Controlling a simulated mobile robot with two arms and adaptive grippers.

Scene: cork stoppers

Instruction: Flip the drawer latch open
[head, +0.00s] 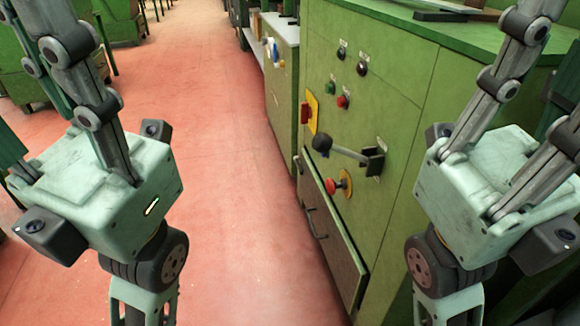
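A grey lever with a black ball knob (321,143) sticks out to the left from a dark bracket (372,160) on the green cabinet's front (395,110). It lies nearly level above the drawer; no label says it is the latch. The drawer front (335,240), with a dark bar handle (316,224), stands slightly proud of the cabinet. My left gripper (110,190) is at the left, over the floor and apart from the cabinet. My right gripper (500,185) is at the right, in front of the cabinet's right part. Both grippers' fingertips run out of the picture.
A red mushroom button on a yellow plate (345,184) sits just below the lever. A red switch on yellow (306,114) and several small buttons are above. Green machines (50,50) stand at the far left. The red floor (225,150) between is clear.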

